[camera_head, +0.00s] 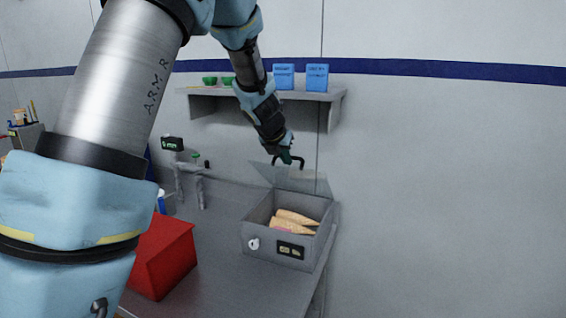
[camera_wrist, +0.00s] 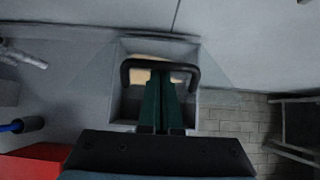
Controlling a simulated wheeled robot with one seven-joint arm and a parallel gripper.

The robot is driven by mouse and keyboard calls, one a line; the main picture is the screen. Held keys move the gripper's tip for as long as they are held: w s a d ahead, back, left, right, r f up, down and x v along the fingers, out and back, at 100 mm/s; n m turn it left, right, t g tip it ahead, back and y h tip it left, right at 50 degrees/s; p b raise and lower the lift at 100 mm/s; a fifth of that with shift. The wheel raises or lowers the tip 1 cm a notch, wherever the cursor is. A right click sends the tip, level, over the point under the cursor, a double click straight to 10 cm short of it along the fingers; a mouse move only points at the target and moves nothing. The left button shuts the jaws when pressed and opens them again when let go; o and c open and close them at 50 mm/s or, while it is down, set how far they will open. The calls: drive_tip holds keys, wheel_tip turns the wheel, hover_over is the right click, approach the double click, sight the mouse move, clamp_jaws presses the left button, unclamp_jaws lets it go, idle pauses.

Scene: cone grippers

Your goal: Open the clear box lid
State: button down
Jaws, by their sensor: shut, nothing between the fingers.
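The grey box (camera_head: 276,241) sits on the grey work surface with several tan cone-shaped things (camera_head: 297,217) inside. Its clear lid (camera_head: 296,182) is raised and tilted up at the back, so the front of the box is uncovered. The lid's dark handle (camera_head: 301,162) is at its upper edge, by my gripper (camera_head: 285,157). In the wrist view, the green fingers of my gripper (camera_wrist: 164,78) are together, overlapping the black handle (camera_wrist: 126,72) in view, with the box rim (camera_wrist: 118,95) beyond. Whether the fingers touch the handle is unclear. The gripper is shut on nothing.
A red box (camera_head: 160,258) stands left of the grey box. A grey stand (camera_head: 190,183) is behind it on the left. A wall shelf (camera_head: 312,97) with blue boxes (camera_head: 317,77) and green bowls (camera_head: 210,80) is above. The wall at right is clear.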

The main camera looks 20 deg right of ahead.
drive_tip(key=shift+w+d+r, duration=0.75)
drive_tip(key=shift+w+r, duration=0.05)
